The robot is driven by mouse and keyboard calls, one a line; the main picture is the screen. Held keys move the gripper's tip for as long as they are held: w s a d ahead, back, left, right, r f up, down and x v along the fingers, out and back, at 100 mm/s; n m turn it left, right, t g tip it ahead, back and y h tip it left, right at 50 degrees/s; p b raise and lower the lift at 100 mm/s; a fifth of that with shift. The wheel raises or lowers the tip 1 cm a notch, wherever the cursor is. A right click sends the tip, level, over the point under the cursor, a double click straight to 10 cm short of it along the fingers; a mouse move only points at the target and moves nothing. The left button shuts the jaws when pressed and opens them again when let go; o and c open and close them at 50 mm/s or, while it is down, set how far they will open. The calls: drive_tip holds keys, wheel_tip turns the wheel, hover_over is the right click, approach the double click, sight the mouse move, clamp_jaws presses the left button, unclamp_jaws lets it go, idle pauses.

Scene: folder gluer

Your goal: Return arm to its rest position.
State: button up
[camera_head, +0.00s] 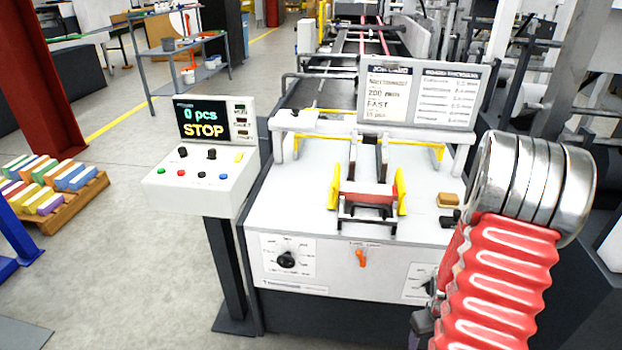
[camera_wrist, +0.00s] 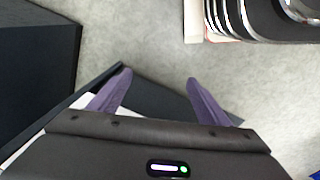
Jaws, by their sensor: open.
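My gripper (camera_wrist: 158,82) shows in the wrist view with its two purple fingers apart and nothing between them. Grey floor lies beyond the fingertips, and dark and white surfaces show just behind the left finger. In the head view my arm, with a red ribbed sleeve and metal rings, fills the lower right. The arm hides part of the right side of the folder gluer (camera_head: 300,215).
The control panel (camera_head: 205,175) reads "0 pcs STOP" and stands on a post left of the machine. A sign board (camera_head: 420,92) stands above the feeder. A pallet of coloured stacks (camera_head: 75,205) and a red column (camera_head: 42,75) are at left. Floor between pallet and panel is clear.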

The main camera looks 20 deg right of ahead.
drive_tip(key=w+a+r+n+t, duration=0.1)
drive_tip(key=a+r+t, duration=0.1)
drive_tip(key=a+r, duration=1.4)
drive_tip(key=w+a+r+n+t+y, duration=0.1)
drive_tip(key=a+r+t, duration=0.2)
drive_tip(key=a+r, duration=1.3)
wheel_tip(320, 180, up, 4)
drive_tip(key=shift+a+f+n, duration=0.2)
drive_tip(key=shift+a+n, duration=0.15)
drive_tip(key=shift+n, duration=0.05)
